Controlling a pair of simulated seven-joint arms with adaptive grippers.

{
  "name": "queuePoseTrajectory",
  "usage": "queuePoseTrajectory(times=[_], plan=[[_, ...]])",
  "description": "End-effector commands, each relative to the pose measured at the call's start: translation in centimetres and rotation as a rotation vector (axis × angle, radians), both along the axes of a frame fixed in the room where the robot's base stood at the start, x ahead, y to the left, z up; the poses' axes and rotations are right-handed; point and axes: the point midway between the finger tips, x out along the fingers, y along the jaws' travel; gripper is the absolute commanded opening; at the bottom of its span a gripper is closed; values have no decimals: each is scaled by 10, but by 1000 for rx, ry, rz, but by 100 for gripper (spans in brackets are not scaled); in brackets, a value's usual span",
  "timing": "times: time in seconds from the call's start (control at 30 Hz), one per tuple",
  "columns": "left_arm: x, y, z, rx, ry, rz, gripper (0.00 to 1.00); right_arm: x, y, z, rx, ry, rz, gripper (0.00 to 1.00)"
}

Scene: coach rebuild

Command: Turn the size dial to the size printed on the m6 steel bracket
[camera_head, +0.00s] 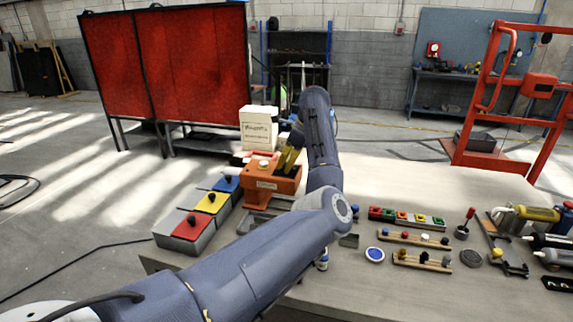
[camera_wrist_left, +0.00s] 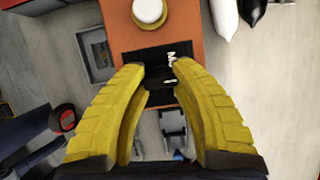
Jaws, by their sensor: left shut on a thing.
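The orange box (camera_head: 265,186) stands on the table, with a white push button (camera_wrist_left: 149,11) on a yellow collar on its top. The black size dial (camera_wrist_left: 160,98) is on the same face, beside a black label with white letters, mostly covered, so its setting is unreadable. My left gripper (camera_head: 288,158) reaches down onto the box. In the left wrist view its yellow fingers (camera_wrist_left: 160,75) are closed around the dial. I cannot pick out the m6 steel bracket for certain; grey metal parts (camera_wrist_left: 172,128) lie beside the box. My right gripper is out of view.
Right of my arm are colored blocks (camera_head: 405,217), wooden peg racks (camera_head: 422,261) and tools.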

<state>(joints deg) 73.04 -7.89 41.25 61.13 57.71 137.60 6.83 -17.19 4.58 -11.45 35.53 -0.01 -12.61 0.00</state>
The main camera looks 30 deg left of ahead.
Motion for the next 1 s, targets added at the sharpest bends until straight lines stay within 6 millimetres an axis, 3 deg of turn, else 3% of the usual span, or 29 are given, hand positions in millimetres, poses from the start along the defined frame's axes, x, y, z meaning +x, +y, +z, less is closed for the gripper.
queuePoseTrajectory(times=[0.73,0.77,1.0], plan=[[-1,5,5,10,-4,81,0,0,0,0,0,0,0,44],[-1,5,5,11,-4,81,32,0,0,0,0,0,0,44],[0,3,3,6,-2,79,56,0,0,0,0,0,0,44]])
